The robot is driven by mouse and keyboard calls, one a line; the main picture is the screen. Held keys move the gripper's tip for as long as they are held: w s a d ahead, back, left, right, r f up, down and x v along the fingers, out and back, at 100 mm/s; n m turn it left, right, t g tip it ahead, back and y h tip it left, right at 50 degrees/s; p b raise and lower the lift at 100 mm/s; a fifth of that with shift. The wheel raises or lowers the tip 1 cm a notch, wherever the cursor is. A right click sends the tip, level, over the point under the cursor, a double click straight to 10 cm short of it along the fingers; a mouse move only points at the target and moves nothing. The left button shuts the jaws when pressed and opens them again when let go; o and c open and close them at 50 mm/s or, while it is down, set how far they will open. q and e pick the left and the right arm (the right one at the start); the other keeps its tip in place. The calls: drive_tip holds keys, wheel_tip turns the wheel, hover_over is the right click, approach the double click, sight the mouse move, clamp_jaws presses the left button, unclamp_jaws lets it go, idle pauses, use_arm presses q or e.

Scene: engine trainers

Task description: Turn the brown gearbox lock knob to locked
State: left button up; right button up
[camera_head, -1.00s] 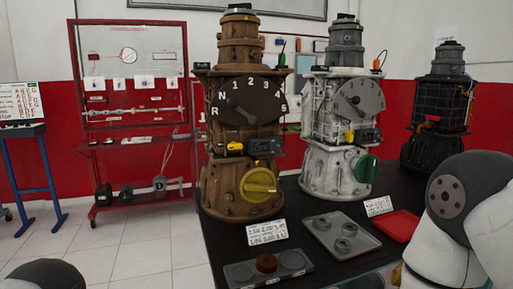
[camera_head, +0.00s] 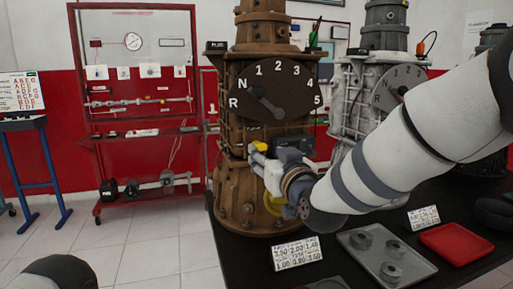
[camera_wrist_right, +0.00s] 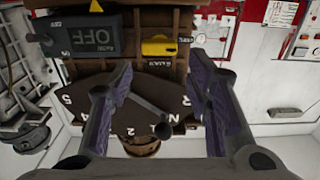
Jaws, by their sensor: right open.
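The brown gearbox (camera_head: 236,185) stands upright on the black table, its dark dial (camera_head: 285,78) marked R, N and 1 to 5. A small yellow knob (camera_head: 258,147) sits below the dial, beside a dark display box. In the right wrist view the yellow knob (camera_wrist_right: 159,47) lies sideways beyond the fingertips, and the display box (camera_wrist_right: 90,37) reads OFF. My right gripper (camera_head: 266,162) is in front of the gearbox, just below the small knob. In the right wrist view its fingers (camera_wrist_right: 160,78) are apart, with the dial's lever (camera_wrist_right: 150,116) showing between them. My left gripper is out of view.
A white gearbox (camera_head: 346,105) stands to the right, partly behind my right arm. A large yellow round knob (camera_head: 275,206) low on the brown gearbox is mostly hidden by my gripper. A grey tray (camera_head: 372,270), red tray (camera_head: 456,243) and label card (camera_head: 297,253) lie in front.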

sight(258, 144)
drive_tip(key=x, duration=0.4)
drive_tip(key=f+b+x, duration=0.1)
drive_tip(key=x, duration=0.2)
drive_tip(key=shift+w, duration=0.1)
drive_tip(key=shift+w+r, duration=0.15)
drive_tip(key=shift+w, duration=0.15)
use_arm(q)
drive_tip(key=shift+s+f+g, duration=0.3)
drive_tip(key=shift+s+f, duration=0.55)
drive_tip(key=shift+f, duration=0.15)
use_arm(e)
drive_tip(key=c, duration=0.9)
